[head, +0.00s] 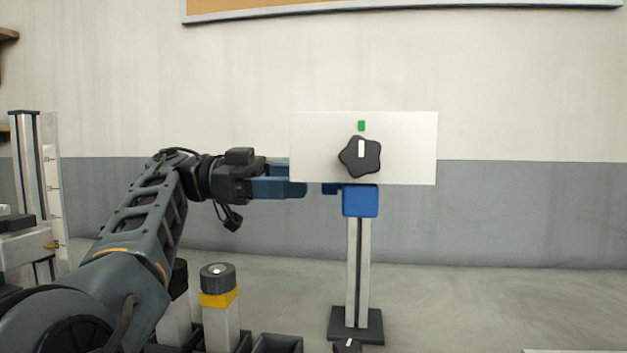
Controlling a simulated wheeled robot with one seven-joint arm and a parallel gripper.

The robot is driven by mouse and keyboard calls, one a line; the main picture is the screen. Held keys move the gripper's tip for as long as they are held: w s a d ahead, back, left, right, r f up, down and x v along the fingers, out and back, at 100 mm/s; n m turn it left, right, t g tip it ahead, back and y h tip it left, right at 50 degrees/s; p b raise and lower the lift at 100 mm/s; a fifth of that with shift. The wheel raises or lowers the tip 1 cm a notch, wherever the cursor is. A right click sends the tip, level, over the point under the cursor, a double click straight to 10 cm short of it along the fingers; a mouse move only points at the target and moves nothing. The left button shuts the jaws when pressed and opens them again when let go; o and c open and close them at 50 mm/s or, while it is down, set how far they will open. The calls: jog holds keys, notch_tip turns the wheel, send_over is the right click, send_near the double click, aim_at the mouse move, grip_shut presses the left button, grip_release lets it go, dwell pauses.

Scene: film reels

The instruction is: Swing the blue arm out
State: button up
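A stand with a pale metal post (358,262) rises from a dark base. A blue block (360,201) sits at its top, under a white plate (405,150) that carries a black star-shaped knob (359,157) with a white mark and a small green mark above it. A small blue piece (331,188) shows left of the block under the plate's lower edge; whether it is the blue arm I cannot tell. My gripper (296,187), with blue fingers, points right at the plate's lower left. The plate seems to hide part of the fingers. A narrow gap separates the visible fingertip from the small blue piece.
A yellow-banded post with a dark cap (218,283) stands by dark bins at the lower left, near my arm. A metal upright with a scale (50,190) is at the far left. A dark knob (347,346) shows at the bottom edge. The floor at right is mostly clear.

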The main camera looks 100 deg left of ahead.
jog(key=shift+s, duration=1.95)
